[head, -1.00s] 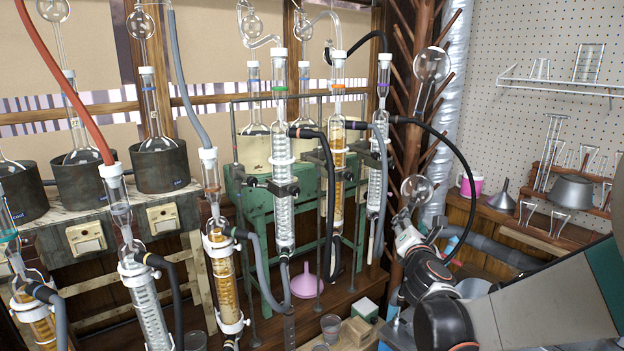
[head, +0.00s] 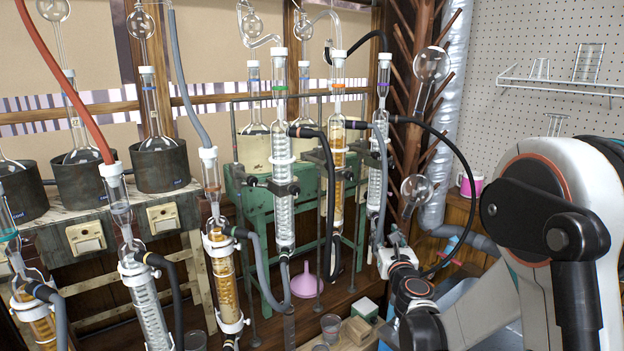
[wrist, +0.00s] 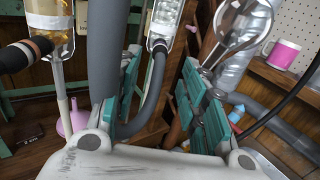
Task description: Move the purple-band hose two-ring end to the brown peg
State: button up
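The purple-band condenser (head: 378,155) stands at the right of the row, its purple band (head: 383,90) near the top. A grey hose (head: 383,170) hangs beside it. A dark grey hose (wrist: 152,92) runs from its lower end in the wrist view. My gripper (head: 388,262) is low beside that condenser. In the wrist view my gripper (wrist: 165,100) has its teal fingers spread, with the dark grey hose seen between them, not clearly held. Ring marks on the hose end are too small to tell. A brown collar (wrist: 38,45) shows at a nearer condenser; I cannot tell whether it is the brown peg.
A thick grey hose (wrist: 104,55) hangs close by the left finger. A glass bulb (wrist: 243,25) stands by the right finger. A black hose (head: 465,165) loops at the right. The orange-band condenser (head: 337,160), pink funnel (head: 305,284) and wooden peg rack (head: 408,65) are near.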

aim_at(379, 224)
jog(key=shift+w, duration=4.15)
grip_shut()
jog(key=shift+s, duration=0.1)
jog(key=shift+s+b, duration=0.55)
jog(key=shift+s, duration=2.35)
